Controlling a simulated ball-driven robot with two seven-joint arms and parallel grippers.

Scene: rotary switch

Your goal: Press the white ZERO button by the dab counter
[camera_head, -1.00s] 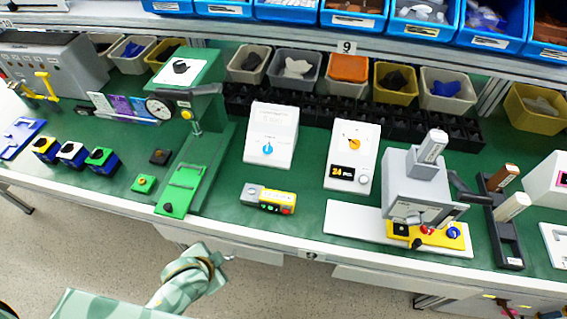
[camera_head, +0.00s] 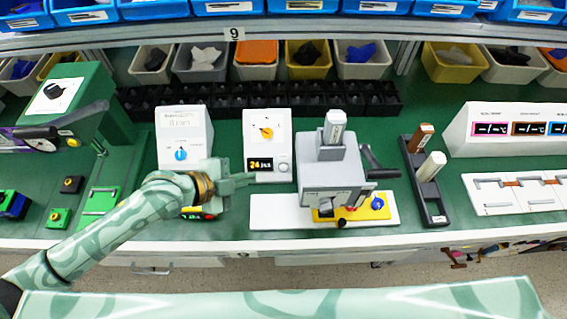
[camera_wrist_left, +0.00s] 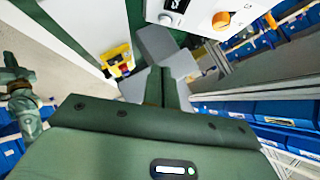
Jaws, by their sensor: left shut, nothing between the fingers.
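A white upright box (camera_head: 267,143) has an orange knob and a small dark display reading 24. A round whitish button (camera_head: 284,167) sits beside the display; its label is too small to read. My left gripper (camera_head: 248,179) is shut and empty, just in front of this box's lower left, pointing right. In the left wrist view, the closed fingers (camera_wrist_left: 165,88) point across the bench, and the button (camera_wrist_left: 165,19) shows above them, apart from the tips. What looks like my right arm is at the left edge there, its gripper (camera_wrist_left: 13,70) too small to read.
A grey press (camera_head: 332,180) on a white base stands right of the gripper. A white box with a blue knob (camera_head: 181,154) stands behind my left wrist. A yellow and grey unit (camera_head: 195,212) is mostly hidden by my left arm. Black trays (camera_head: 250,100) line the back.

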